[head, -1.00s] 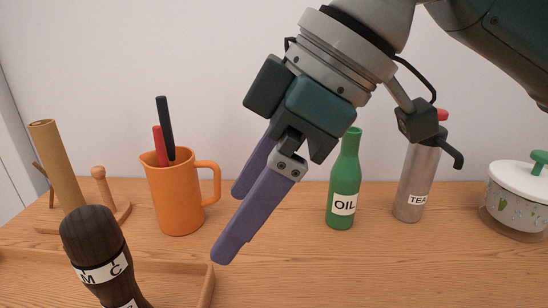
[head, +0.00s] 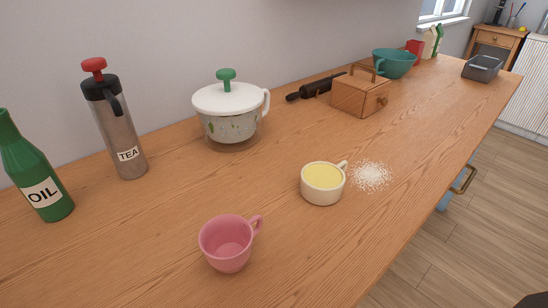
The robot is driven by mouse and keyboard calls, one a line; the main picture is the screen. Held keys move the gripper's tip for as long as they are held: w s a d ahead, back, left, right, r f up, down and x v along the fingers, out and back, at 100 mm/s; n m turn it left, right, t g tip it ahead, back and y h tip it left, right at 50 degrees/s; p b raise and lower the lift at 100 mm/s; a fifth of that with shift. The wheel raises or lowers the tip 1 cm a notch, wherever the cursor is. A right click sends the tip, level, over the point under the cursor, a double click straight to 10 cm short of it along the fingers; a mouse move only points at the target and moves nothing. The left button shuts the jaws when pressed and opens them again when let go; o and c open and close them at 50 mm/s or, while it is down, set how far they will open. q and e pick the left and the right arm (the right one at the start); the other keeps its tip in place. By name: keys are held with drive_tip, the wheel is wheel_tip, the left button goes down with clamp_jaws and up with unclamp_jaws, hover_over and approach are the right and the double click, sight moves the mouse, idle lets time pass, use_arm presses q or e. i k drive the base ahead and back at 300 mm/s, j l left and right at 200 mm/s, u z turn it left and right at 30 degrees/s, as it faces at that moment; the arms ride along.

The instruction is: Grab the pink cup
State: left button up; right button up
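The pink cup (head: 228,244) stands upright on the wooden counter at the lower middle of the head view. It looks empty, and its handle points to the upper right. Neither of my grippers shows in the head view now. Nothing touches the cup.
A cream cup with yellow contents (head: 323,184) stands right of the pink cup, beside spilled white grains (head: 371,176). Behind are a green oil bottle (head: 38,170), a tea flask (head: 117,130), a lidded pot (head: 230,110) and a wooden box (head: 361,95). The counter's front edge runs along the right.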

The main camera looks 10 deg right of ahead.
sight(225, 241)
drive_tip(key=i+l+u, duration=0.1)
drive_tip(key=l+u, duration=0.15)
drive_tip(key=u, duration=0.15)
drive_tip(key=i+l+u, duration=0.1)
drive_tip(key=l+u, duration=0.2)
drive_tip(key=u, duration=0.15)
drive_tip(key=l+u, duration=0.25)
drive_tip(key=u, duration=0.15)
drive_tip(key=l+u, duration=0.3)
drive_tip(key=u, duration=0.15)
drive_tip(key=k+l+u, duration=0.1)
drive_tip(key=l+u, duration=0.3)
drive_tip(key=j, duration=0.1)
